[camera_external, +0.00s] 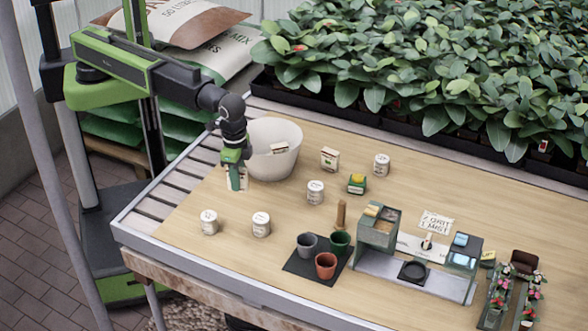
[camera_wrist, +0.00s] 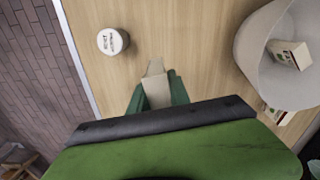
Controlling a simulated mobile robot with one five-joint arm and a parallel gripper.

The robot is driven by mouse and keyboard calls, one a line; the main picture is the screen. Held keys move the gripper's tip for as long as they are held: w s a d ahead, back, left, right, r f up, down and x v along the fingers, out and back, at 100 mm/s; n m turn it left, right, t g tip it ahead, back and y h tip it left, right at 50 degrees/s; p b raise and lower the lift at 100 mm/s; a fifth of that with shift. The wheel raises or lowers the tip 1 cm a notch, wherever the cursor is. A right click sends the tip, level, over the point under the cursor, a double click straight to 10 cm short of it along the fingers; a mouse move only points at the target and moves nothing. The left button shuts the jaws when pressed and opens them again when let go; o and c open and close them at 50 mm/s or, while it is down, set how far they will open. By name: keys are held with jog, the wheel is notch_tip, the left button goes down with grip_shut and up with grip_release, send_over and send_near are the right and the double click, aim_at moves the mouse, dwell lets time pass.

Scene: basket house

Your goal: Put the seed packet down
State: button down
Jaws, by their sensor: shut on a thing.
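My gripper (camera_external: 237,180) points straight down at the left part of the table, just left of the white basket (camera_external: 262,165). It is shut on a pale seed packet (camera_wrist: 156,86), whose upper end shows between the green fingers (camera_wrist: 158,95) in the wrist view. In the external view the fingers partly hide the held packet. It is low over the wood; I cannot tell whether it touches. Another packet (camera_external: 279,148) is inside the basket and also shows in the wrist view (camera_wrist: 289,54). A further upright packet (camera_external: 329,158) stands right of the basket.
Several white tins stand around, including one (camera_external: 209,222) in front of my gripper and another (camera_external: 261,224). Bare wood lies around the gripper's front side.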

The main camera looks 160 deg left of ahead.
jog(key=shift+d+r, duration=0.1)
jog(key=shift+d, duration=0.2)
jog(key=shift+w, duration=0.1)
jog(key=w+r+m+p, duration=0.4)
jog(key=m+p, duration=0.1)
jog(key=s+a+f+n+b, duration=0.1)
jog(key=s+a, duration=0.5)
jog(key=s, duration=0.4)
jog(key=s+a+f+n+b, duration=0.1)
jog(key=s+a+n+b, duration=0.1)
jog(key=s+a, duration=0.65)
jog(key=s+f+b, duration=0.1)
jog(key=f+b, duration=0.3)
jog(key=s+d+f+b, duration=0.1)
jog(key=s+f+b, duration=0.1)
jog(key=f+b, duration=0.2)
jog(key=s+d+f+b, duration=0.1)
jog(key=f+b, duration=0.3)
jog(key=shift+s+f+b, duration=0.35)
jog(key=shift+f+b, duration=0.05)
jog(key=shift+r, duration=0.25)
